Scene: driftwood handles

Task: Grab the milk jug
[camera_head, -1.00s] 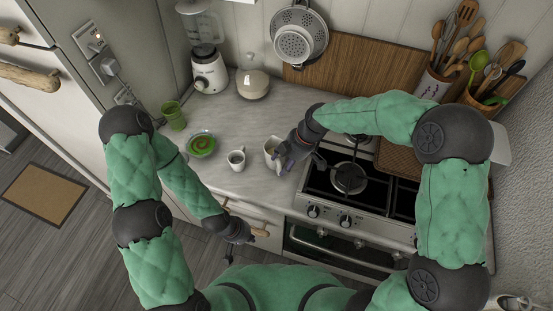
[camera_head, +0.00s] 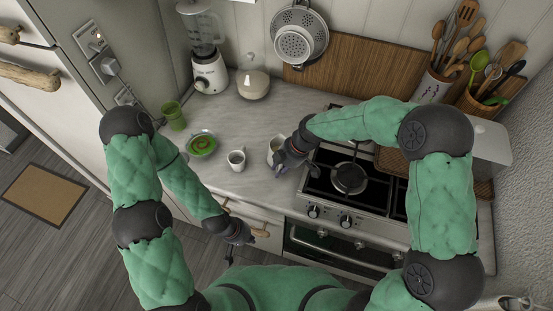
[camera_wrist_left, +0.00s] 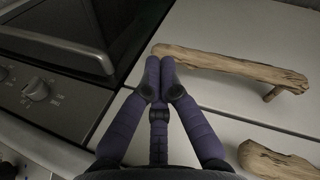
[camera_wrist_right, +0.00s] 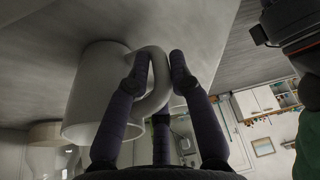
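The milk jug (camera_head: 274,149) is white and stands on the counter just left of the stove. In the right wrist view the jug (camera_wrist_right: 92,95) fills the left middle, with its curved handle (camera_wrist_right: 157,75) between my fingers. My right gripper (camera_wrist_right: 160,62) has one fingertip on each side of the handle, close against it, and looks shut on it. It also shows in the head view (camera_head: 283,158), on the jug's right side. My left gripper (camera_wrist_left: 160,62) is low in front of the drawers, with its fingertips together and nothing between them.
A white mug (camera_head: 237,159), a green plate (camera_head: 202,144) and a green cup (camera_head: 173,115) stand left of the jug. The stove (camera_head: 350,190) is right of it, under my right arm. Driftwood drawer handles (camera_wrist_left: 235,67) are close to my left gripper.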

